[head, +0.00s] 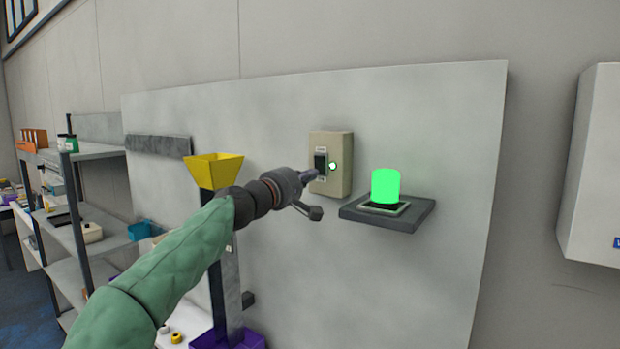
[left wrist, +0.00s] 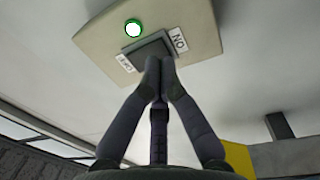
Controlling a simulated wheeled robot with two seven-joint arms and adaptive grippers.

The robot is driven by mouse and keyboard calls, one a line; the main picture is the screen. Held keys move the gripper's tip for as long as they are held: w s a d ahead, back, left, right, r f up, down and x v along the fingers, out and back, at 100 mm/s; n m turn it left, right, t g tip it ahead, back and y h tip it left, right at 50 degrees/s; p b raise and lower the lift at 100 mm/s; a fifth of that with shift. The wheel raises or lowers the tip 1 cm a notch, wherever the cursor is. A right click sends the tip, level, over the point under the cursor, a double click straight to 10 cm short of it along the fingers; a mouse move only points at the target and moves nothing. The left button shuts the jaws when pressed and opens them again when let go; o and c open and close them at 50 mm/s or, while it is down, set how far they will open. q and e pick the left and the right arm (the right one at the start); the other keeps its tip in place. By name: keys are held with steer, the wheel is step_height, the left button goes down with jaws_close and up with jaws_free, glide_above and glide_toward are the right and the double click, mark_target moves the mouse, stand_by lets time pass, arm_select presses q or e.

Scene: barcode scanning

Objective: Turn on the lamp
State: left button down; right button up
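The lamp (head: 386,186) is a cylinder glowing bright green on a small dark shelf (head: 395,219) fixed to a grey panel. A beige switch box (head: 343,165) is mounted on the panel left of the lamp. It has a dark rocker switch (head: 321,163) and a lit green indicator (head: 333,166). My left gripper (head: 316,178) is at the switch; in the left wrist view its fingertips (left wrist: 160,62) are together at the rocker (left wrist: 148,48), partly hiding it, with ON and OFF labels either side. Nothing shows between the fingers. My right gripper is not in view.
A yellow hopper (head: 213,170) on a post stands left of the switch, behind my left arm. Grey shelves (head: 75,200) with items are at the far left. A white wall box (head: 595,165) is at the right. The panel right of the lamp is clear.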

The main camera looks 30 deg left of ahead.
arm_select(q)
steer(key=s+a+b, duration=0.1)
steer(key=s+b, duration=0.1)
steer(key=s, duration=1)
steer(key=shift+f, duration=0.25)
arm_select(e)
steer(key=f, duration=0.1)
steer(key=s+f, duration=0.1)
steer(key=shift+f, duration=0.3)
arm_select(q)
steer(key=shift+w, duration=0.15)
